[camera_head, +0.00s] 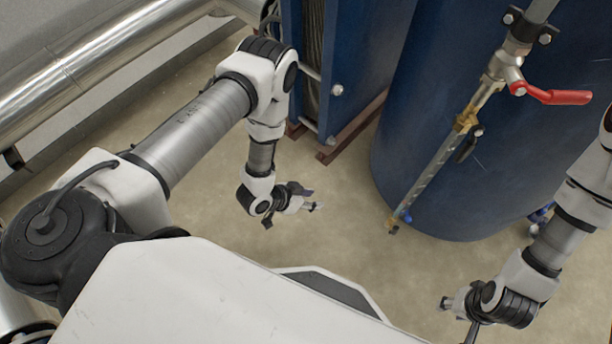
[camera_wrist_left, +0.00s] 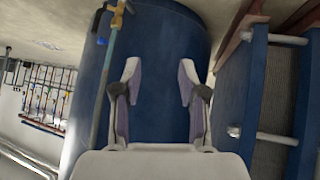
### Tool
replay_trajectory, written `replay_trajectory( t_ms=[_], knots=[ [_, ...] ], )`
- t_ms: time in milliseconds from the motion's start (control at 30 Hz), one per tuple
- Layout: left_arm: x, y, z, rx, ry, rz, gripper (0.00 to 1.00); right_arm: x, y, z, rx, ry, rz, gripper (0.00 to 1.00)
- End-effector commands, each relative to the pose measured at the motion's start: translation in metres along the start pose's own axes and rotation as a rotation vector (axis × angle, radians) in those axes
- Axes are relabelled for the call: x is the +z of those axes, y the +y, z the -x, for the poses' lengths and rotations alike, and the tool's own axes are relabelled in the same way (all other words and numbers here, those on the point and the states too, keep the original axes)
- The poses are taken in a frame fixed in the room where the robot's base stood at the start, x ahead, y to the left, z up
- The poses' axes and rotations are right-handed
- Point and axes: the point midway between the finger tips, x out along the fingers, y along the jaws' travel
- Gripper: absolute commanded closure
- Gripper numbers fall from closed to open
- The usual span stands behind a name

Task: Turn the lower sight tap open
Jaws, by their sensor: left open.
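The sight glass (camera_head: 430,175) is a slanted clear tube on the front of the blue tank (camera_head: 480,190). The lower sight tap (camera_head: 404,215) is at its bottom end, small, with a blue part; its exact handle angle is too small to tell. In the left wrist view, which looks upside down, a brass fitting (camera_wrist_left: 118,10) sits at the tube's end near the top, with a small blue part (camera_wrist_left: 102,41) beside it. My left gripper (camera_head: 314,200) is open and empty, left of the tap and apart from it. My right gripper (camera_head: 446,304) is low at the right; its fingers are unclear.
A brass fitting with a black handle (camera_head: 468,146) is at the tube's upper end. A red lever (camera_head: 556,96) sits above it. The blue plate exchanger (camera_head: 365,60) on dark red rails (camera_head: 352,132) stands left of the tank. Floor (camera_head: 350,180) between gripper and tank is clear.

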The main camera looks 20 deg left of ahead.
Motion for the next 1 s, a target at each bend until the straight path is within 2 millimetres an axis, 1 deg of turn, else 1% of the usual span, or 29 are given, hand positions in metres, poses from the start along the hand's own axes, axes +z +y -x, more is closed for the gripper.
replay_trajectory(
  t_ms=[33, 267, 300, 367, 400, 567, 633, 667, 733, 767, 800, 867, 900, 967, 1000],
  knots=[
    [-0.001, 0.0, 0.002, -0.002, -0.005, 0.003, 0.58, 0.0, 0.0, 0.002, 0.0, 0.0, 0.0, 0.6],
    [0.0, 0.0, 0.002, -0.004, -0.007, 0.005, 0.58, 0.0, 0.0, 0.001, 0.0, 0.0, 0.0, 0.6],
    [0.0, 0.0, 0.002, -0.004, -0.007, 0.005, 0.72, 0.0, 0.0, 0.001, 0.0, 0.0, 0.0, 0.6],
    [0.0, 0.0, 0.002, -0.004, -0.006, 0.005, 0.94, 0.0, 0.0, 0.001, 0.0, 0.0, 0.0, 0.6],
    [0.0, 0.0, 0.002, -0.003, -0.006, 0.005, 1.0, 0.0, 0.0, 0.001, 0.0, 0.0, 0.0, 0.6],
    [-0.002, -0.001, 0.002, -0.004, 0.001, -0.003, 1.0, 0.0, 0.0, 0.001, 0.0, 0.0, 0.0, 0.6],
    [-0.011, 0.001, 0.001, 0.005, 0.048, -0.026, 1.0, 0.0, 0.0, 0.001, 0.0, 0.0, 0.0, 0.6],
    [-0.021, 0.002, 0.0, 0.016, 0.089, -0.048, 1.0, 0.0, 0.0, 0.001, 0.0, 0.0, 0.0, 0.6],
    [-0.057, 0.004, -0.008, 0.058, 0.242, -0.127, 1.0, 0.0, 0.0, 0.0, 0.0, 0.0, 0.0, 0.6],
    [-0.068, 0.006, -0.017, 0.084, 0.323, -0.169, 1.0, 0.0, 0.0, -0.008, 0.0, 0.001, 0.0, 0.6],
    [-0.074, 0.01, -0.035, 0.131, 0.441, -0.226, 1.0, -0.001, 0.0, -0.029, 0.0, 0.002, 0.0, 0.6],
    [-0.073, 0.019, -0.052, 0.193, 0.57, -0.283, 1.0, 0.0, 0.0, -0.053, 0.0, 0.0, 0.0, 0.6],
    [-0.07, 0.024, -0.061, 0.229, 0.638, -0.311, 1.0, 0.001, 0.001, -0.067, 0.0, -0.001, 0.0, 0.6],
    [-0.059, 0.032, -0.075, 0.281, 0.726, -0.342, 1.0, 0.0, 0.001, -0.089, 0.0, -0.001, 0.0, 0.6],
    [-0.046, 0.037, -0.086, 0.314, 0.775, -0.357, 1.0, 0.0, 0.001, -0.105, 0.0, -0.001, 0.0, 0.6]
  ],
)
